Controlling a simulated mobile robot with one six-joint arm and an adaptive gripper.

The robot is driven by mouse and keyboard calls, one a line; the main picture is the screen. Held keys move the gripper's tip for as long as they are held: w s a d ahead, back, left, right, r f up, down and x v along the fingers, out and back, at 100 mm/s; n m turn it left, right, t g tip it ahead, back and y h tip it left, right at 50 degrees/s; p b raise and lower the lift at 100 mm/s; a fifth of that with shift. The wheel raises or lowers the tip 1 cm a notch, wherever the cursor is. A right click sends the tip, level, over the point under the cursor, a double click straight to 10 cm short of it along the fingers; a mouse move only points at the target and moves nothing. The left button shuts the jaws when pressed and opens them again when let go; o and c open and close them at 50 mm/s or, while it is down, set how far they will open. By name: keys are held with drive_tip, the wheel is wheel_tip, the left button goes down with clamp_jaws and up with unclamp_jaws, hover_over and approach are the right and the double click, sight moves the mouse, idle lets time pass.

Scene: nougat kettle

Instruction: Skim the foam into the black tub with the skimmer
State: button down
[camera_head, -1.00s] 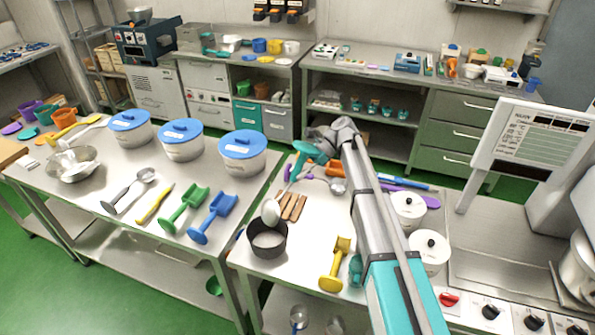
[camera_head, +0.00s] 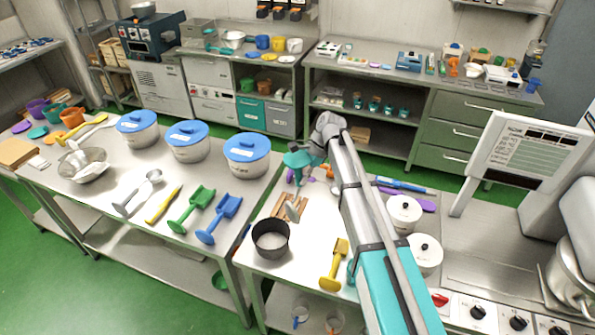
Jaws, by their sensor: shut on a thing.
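My gripper (camera_head: 298,168), teal, is above the right-hand table and shut on the skimmer (camera_head: 291,211). The grip itself is small and partly hidden by the gripper body. The skimmer hangs downward with its grey head low, above the wooden pieces and behind and right of the black tub. The black tub (camera_head: 270,252) stands upright near the table's front left corner. Its inside looks pale grey; I cannot tell whether that is foam. The skimmer's head is apart from the tub. A steel kettle (camera_head: 578,262) is cut off at the right edge, and its contents are hidden.
Wooden pieces (camera_head: 283,204) lie behind the tub. A yellow scoop (camera_head: 334,265) lies to its right. Two white lidded pots (camera_head: 424,252) stand right of my arm. The left table (camera_head: 105,205) holds blue-lidded tubs and scoops.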

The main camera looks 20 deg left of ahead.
sight(301, 169)
drive_tip(key=t+h+p, duration=0.1)
drive_tip(key=r+t+h+p, duration=0.1)
drive_tip(key=t+p, duration=0.1)
drive_tip(key=shift+s+r+h, duration=0.1)
drive_tip(key=shift+h, duration=0.3)
drive_tip(key=t+h, duration=0.2)
drive_tip(key=t, duration=0.1)
drive_tip(key=shift+r+t+h+p, duration=0.3)
drive_tip(key=shift+r+p, duration=0.05)
drive_tip(key=shift+p, duration=0.05)
drive_tip(key=shift+r+t+h+b, duration=0.2)
drive_tip(key=shift+t+h+b, duration=0.2)
drive_tip(key=shift+t+h, duration=0.5)
drive_tip(key=t+h+b, duration=0.2)
drive_tip(key=t, duration=0.1)
drive_tip(key=shift+r, duration=0.2)
drive_tip(key=t+b, duration=0.1)
drive_tip(key=h+b, duration=0.1)
drive_tip(key=shift+r+t+b, duration=0.25)
drive_tip(key=shift+t+b, duration=0.1)
drive_tip(key=shift+t, duration=0.05)
drive_tip(key=shift+r+t+h, duration=0.3)
drive_tip(key=shift+h, duration=0.2)
idle(0.4)
wheel_tip(301, 169, down, 8)
drive_tip(key=b, duration=0.8)
drive_tip(key=shift+r, duration=0.1)
drive_tip(key=shift+a, duration=0.1)
